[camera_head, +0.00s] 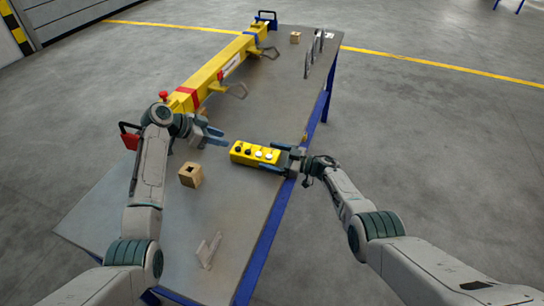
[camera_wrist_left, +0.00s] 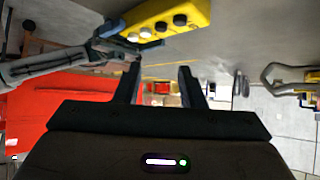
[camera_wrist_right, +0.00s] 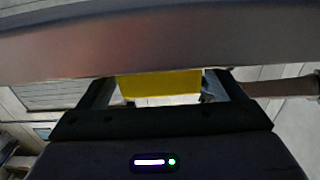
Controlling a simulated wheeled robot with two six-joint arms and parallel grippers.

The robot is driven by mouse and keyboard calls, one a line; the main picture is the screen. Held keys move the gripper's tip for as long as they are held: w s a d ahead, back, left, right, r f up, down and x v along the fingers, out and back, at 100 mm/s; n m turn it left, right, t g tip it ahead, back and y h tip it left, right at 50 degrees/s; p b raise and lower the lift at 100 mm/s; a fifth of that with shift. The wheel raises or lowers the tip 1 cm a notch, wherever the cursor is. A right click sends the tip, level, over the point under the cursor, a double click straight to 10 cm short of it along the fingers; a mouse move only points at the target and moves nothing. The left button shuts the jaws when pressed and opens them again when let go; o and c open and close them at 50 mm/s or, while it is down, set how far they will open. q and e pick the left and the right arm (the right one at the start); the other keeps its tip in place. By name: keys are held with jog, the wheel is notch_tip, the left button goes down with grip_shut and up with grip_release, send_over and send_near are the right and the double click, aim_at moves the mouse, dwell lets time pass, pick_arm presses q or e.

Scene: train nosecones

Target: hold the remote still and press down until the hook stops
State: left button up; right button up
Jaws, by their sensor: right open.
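The remote (camera_head: 241,157) is a yellow box with black and white buttons, lying on the table near its right edge. My right gripper (camera_head: 281,160) is at the remote's right end, open. In the right wrist view the yellow remote (camera_wrist_right: 160,84) shows between its spread fingers; contact cannot be told. My left gripper (camera_head: 220,137) is open and empty, just left of the remote and above the table. In the left wrist view the remote (camera_wrist_left: 165,22) is beyond the fingers.
The grey table (camera_head: 240,215) has blue edges. A wooden block with a hole (camera_head: 190,175) and a clear bracket (camera_head: 208,250) lie in front. A small wooden block (camera_head: 295,38) and grey plates (camera_head: 314,50) stand at the far end.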

jog(key=shift+a, duration=0.2)
jog(key=c, duration=1.3)
pick_arm(q)
grip_shut()
pick_arm(e)
jog(key=shift+c, duration=0.2)
dwell(0.6)
